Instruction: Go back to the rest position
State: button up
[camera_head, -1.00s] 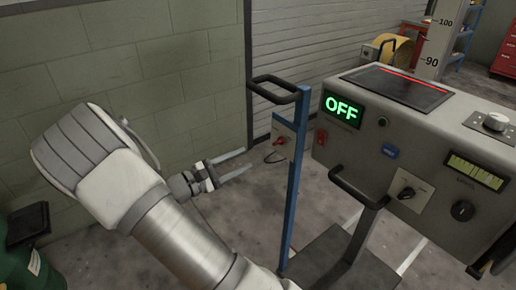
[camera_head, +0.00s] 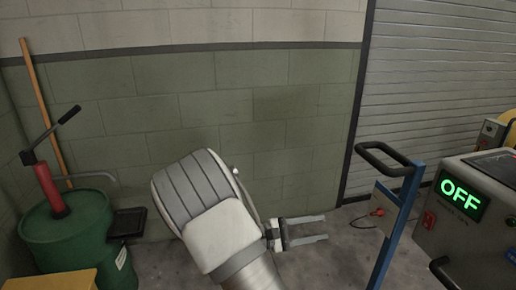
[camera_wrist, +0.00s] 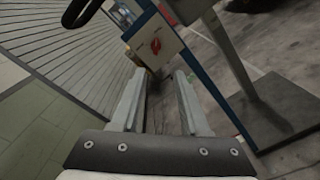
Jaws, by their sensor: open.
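My gripper (camera_head: 325,229) is open and empty in the head view, its two fingers apart and pointing right, in front of the green block wall. My arm reaches up from the bottom middle of that view. In the wrist view my gripper (camera_wrist: 162,75) shows both fingers with the floor between them. No object lies between the fingers.
A blue post with a black handle (camera_head: 396,220) stands right of my gripper. A grey machine (camera_head: 470,225) with a green OFF display is at the right edge. A green drum (camera_head: 65,240) with a red pump is at the left. A roller shutter (camera_head: 430,95) is behind.

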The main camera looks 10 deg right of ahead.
jog(key=s+d+r+m+g+y, duration=0.25)
jog(key=s+m+g+y, duration=0.2)
jog(key=s, duration=0.25)
jog(key=s+a+r+m+t+y, duration=0.35)
jog(key=s+r+y, duration=0.25)
jog(key=s, duration=0.2)
jog(key=s+a+r+m+t+y, duration=0.2)
jog(key=s+a+r+t+y, duration=0.25)
jog(key=s+r+y, duration=0.2)
notch_tip(320, 180, up, 16)
jog(key=s+a+p, duration=0.1)
jog(key=p, duration=1.5)
jog(key=shift+f, duration=0.15)
